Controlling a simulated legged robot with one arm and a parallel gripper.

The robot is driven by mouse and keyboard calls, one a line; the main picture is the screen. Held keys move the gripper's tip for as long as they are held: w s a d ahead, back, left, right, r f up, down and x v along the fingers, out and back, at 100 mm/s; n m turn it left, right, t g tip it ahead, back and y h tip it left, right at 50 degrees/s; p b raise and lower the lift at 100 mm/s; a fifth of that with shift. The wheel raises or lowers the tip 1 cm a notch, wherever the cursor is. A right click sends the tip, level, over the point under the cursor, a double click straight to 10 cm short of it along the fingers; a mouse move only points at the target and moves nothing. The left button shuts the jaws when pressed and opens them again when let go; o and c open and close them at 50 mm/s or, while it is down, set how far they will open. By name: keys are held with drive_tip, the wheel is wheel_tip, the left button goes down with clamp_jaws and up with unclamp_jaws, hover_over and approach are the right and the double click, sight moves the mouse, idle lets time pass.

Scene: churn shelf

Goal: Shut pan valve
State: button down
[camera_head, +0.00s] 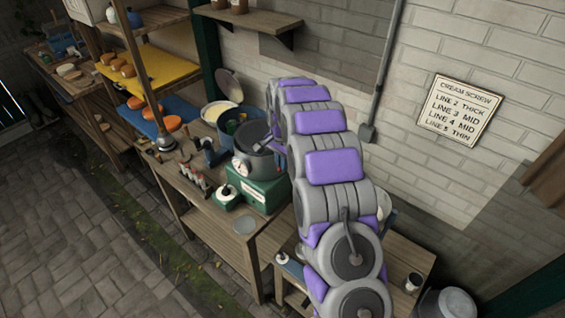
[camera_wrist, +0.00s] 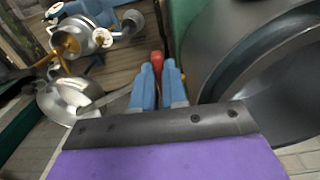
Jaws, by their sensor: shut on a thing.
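In the wrist view the two blue fingers of my gripper (camera_wrist: 160,80) are close together on a red handle (camera_wrist: 156,60), which looks like the pan valve's lever. Only its rounded red end shows; the rest is hidden by the fingers. The large dark grey pan (camera_wrist: 245,70) curves close by on the right of the fingers. In the head view the grey pan (camera_head: 262,165) stands on a green box (camera_head: 262,190) with a white dial on its front. My arm covers the pan's right side, and the valve cannot be made out there.
In the wrist view a metal vessel with brass legs (camera_wrist: 72,40) and a shiny bowl (camera_wrist: 62,102) are at the left. In the head view small tools and bottles crowd the wooden bench left of the pan. A shelf with cheeses (camera_head: 160,65) stands further left; a wall sign (camera_head: 459,110) is at right.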

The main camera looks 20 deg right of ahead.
drive_tip(key=shift+w+r, duration=0.1)
drive_tip(key=c, duration=1.2)
unclamp_jaws()
drive_tip(key=shift+o, duration=0.2)
wheel_tip(320, 180, up, 17)
drive_tip(key=shift+p, duration=0.3)
